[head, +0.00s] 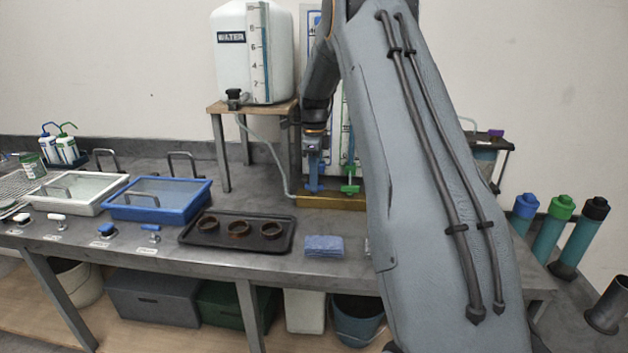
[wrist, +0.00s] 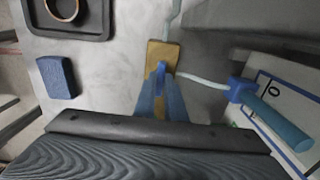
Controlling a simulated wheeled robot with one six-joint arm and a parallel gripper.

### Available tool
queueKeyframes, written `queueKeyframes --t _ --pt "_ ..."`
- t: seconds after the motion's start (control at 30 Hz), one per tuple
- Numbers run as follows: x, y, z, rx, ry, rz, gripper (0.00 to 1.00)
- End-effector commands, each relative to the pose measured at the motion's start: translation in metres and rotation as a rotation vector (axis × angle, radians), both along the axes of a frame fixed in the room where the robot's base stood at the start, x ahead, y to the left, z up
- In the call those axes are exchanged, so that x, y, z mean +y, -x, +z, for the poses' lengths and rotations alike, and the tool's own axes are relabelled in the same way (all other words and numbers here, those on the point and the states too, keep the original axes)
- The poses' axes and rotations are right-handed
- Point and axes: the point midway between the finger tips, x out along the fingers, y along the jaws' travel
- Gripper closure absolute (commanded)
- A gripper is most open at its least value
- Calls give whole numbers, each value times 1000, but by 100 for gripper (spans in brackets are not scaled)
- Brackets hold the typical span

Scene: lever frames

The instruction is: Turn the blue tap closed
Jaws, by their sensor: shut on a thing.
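The blue tap (head: 314,186) stands at the left end of the brass-coloured block, below my gripper (head: 313,160). In the wrist view, my gripper's fingers (wrist: 161,90) point at this block and are shut on the blue tap (wrist: 160,70). The fingers cover most of its handle, so I cannot tell which way the handle is turned. The brass-coloured block (head: 330,202) also shows in the wrist view (wrist: 164,52), with a pale tube running from it.
A green tap (head: 350,180) stands just right of the blue one. A white water tank (head: 253,60) sits on a wooden stand (head: 222,108) to the left. A blue cylinder (wrist: 275,120) is right in the wrist view.

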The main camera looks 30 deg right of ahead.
Motion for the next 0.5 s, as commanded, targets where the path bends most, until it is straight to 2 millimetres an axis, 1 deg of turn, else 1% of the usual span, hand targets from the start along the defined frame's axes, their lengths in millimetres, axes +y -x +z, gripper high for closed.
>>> queueKeyframes --t 0.4,0.43,0.5 --pt "0 -1 2 -3 1 -9 100" --pt "0 -1 2 -3 1 -9 88" --pt "0 -1 2 -3 1 -9 76"
